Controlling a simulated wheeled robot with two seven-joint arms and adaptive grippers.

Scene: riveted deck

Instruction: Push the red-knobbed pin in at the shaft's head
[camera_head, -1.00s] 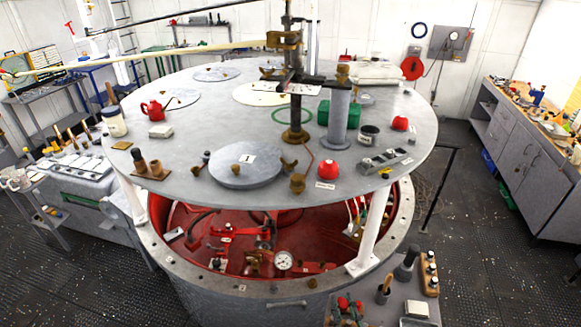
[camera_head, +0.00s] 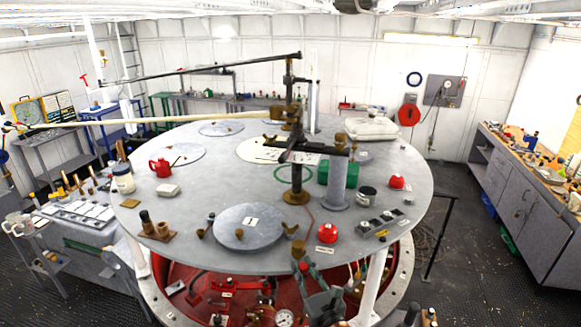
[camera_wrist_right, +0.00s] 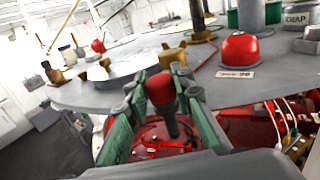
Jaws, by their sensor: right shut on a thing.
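My right gripper (camera_head: 306,272) is at the front edge of the round grey table, its fingers upward. It is shut on the red-knobbed pin (camera_head: 303,267). In the right wrist view the red knob (camera_wrist_right: 160,88) stands up between the green fingers, with a dark shank below it. The upright dark shaft (camera_head: 297,165) rises from a brass foot on the table, well behind the gripper and apart from the pin. A dark cross arm and brass fittings sit on it. I cannot make out the pin's hole. My left gripper is not in view.
A brass piece (camera_head: 298,249) is close to the gripper. The red pit lies below.

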